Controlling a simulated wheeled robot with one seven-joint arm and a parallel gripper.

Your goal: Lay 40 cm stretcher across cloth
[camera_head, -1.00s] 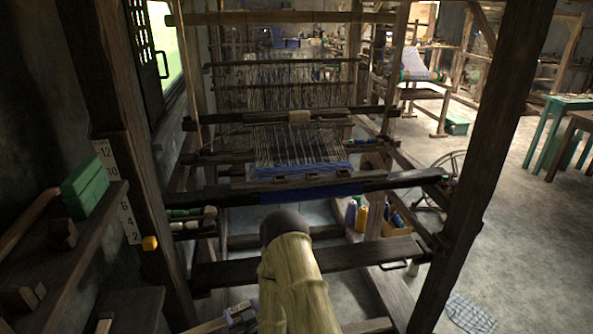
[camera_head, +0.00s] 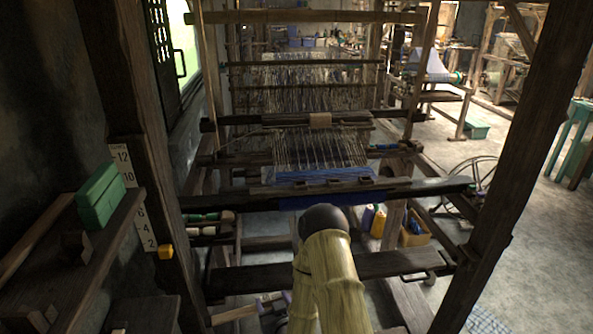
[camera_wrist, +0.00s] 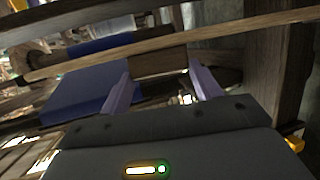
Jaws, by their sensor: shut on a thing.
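My gripper (camera_wrist: 162,75) has two lavender fingers, shut on a brown wooden block in the middle of a long, thin wooden bar, the stretcher (camera_wrist: 235,33). The bar runs slantwise across the wrist view. In the head view, my gripper (camera_head: 272,303) is low, left of my arm, with a piece of pale wood (camera_head: 236,314) beside it; the arm hides part of that area. The blue cloth (camera_head: 318,176) lies at the front of the warp and passes dark blue over the front beam. A blue surface, likely the cloth (camera_wrist: 92,85), shows behind the bar in the wrist view.
The loom's front beam (camera_head: 415,191) and a lower beam (camera_head: 385,264) cross ahead of me. A thick post (camera_head: 495,165) stands at right. At left are a shelf with a green box (camera_head: 100,196) and a numbered scale (camera_head: 123,165). Yarn cones (camera_head: 378,223) stand beneath the loom.

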